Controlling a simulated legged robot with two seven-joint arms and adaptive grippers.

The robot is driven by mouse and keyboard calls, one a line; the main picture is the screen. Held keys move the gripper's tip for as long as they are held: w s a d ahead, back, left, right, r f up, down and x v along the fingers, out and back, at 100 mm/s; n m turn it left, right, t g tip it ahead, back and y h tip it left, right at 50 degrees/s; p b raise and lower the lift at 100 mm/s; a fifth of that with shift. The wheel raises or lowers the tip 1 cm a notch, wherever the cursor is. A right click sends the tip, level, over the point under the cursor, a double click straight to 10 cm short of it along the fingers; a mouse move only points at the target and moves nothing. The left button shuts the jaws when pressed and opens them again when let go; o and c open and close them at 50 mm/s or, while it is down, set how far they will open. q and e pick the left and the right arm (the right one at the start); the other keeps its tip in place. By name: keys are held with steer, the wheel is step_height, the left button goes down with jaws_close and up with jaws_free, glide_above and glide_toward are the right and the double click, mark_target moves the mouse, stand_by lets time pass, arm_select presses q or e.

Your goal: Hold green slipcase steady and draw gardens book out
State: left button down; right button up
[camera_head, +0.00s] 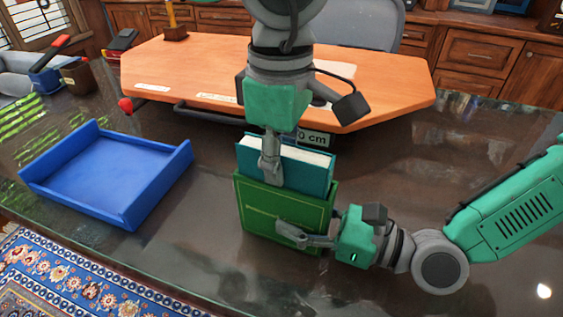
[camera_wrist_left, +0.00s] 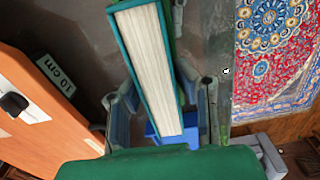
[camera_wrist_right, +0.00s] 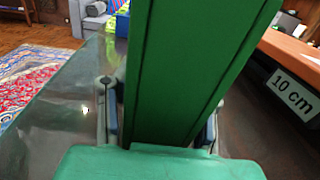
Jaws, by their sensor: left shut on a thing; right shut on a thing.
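The green slipcase (camera_head: 265,225) stands upright on the dark glossy table. A teal book with white pages, the gardens book (camera_head: 312,172), sticks partly out of its open top; no title is legible on it. My left gripper (camera_head: 270,172) reaches down from above and is shut on the book. The book's page edges (camera_wrist_left: 155,60) lie between its fingers in the left wrist view. My right gripper (camera_head: 290,238) comes in from the right and is shut on the slipcase low down. The slipcase's narrow green side (camera_wrist_right: 185,70) fills the right wrist view. The book's lower part is hidden inside the slipcase.
An empty blue tray (camera_head: 105,178) lies to the left on the table. An orange-topped desk (camera_head: 400,85) stands behind, with a "10 cm" label (camera_head: 313,137) near its front edge. The table between tray and slipcase is clear.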

arm_select(q)
steer(key=shift+r, duration=1.5)
steer(key=shift+r, duration=0.1)
step_height(320, 180, up, 11)
stand_by(1.4)
arm_select(e)
steer(key=o, duration=1.3)
